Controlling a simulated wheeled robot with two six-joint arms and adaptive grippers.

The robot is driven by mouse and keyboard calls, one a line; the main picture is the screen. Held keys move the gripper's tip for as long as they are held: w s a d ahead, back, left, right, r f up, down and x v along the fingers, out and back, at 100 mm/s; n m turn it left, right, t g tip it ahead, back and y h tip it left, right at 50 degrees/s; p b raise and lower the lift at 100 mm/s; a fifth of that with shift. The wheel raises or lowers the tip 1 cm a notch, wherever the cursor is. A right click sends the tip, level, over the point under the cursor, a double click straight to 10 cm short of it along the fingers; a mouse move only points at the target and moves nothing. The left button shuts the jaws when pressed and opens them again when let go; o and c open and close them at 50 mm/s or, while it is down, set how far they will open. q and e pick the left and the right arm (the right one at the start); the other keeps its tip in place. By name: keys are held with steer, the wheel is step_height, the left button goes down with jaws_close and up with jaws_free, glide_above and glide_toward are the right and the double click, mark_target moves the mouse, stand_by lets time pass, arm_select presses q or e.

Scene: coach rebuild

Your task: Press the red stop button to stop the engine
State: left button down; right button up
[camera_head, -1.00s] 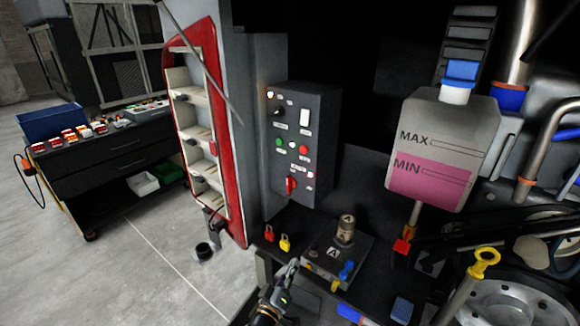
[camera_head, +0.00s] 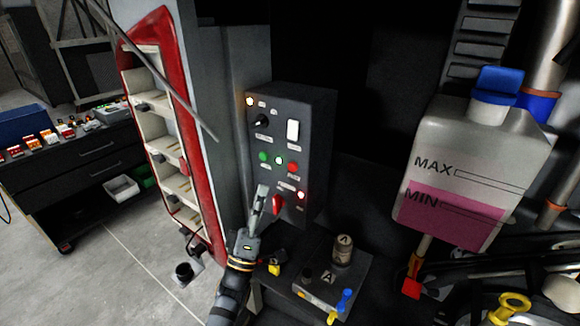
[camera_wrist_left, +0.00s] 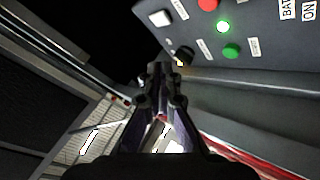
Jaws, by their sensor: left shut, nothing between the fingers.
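The dark control panel (camera_head: 318,150) stands upright in the middle of the head view. On its face are a green button (camera_head: 263,156), a lit white lamp (camera_head: 278,160) and the red stop button (camera_head: 293,167) in a slanting row. In the left wrist view the red button (camera_wrist_left: 208,4) is cut by the top edge, with the green button (camera_wrist_left: 232,50) below it. My left gripper (camera_head: 262,190) is shut and empty, pointing up just below and left of these buttons, apart from the red one. My right gripper is not in view.
A red rotary switch (camera_head: 278,205) is close beside my left fingers, with a lit red lamp (camera_head: 300,195) to its right. A black knob (camera_head: 261,121) and a white switch (camera_head: 293,130) sit higher. A coolant tank (camera_head: 470,165) stands at right.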

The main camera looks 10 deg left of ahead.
mark_target(293, 167)
arm_select(q)
steer(key=w+d+b, duration=0.3)
steer(key=w, duration=0.5)
steer(key=shift+w, duration=0.3)
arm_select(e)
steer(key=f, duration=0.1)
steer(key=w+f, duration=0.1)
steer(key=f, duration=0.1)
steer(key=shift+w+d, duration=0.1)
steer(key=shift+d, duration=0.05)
arm_select(q)
steer(key=shift+f, duration=0.1)
stand_by(0.7)
steer(key=shift+w+d, duration=0.15)
steer(key=shift+w, duration=0.25)
